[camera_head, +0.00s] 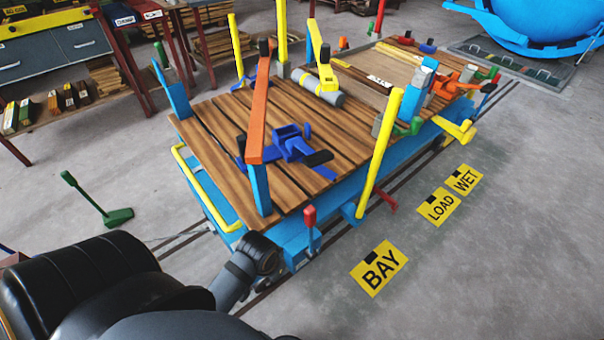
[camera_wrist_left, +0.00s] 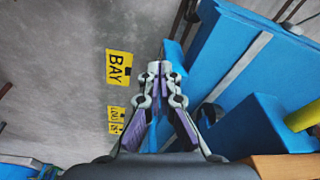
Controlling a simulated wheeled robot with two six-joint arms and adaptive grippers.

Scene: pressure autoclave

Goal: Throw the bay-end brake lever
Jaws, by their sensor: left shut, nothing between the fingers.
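A blue part shows just behind the fingertips there; the red grip is not visible in that view. My right gripper is not in view.
The trolley's plank deck (camera_head: 225,125) carries an orange bar (camera_head: 258,110), blue clamps and yellow posts. A green floor lever (camera_head: 95,205) stands at left. Yellow BAY (camera_head: 379,268), LOAD and WET signs lie on open floor at right. Rails run beneath the trolley.

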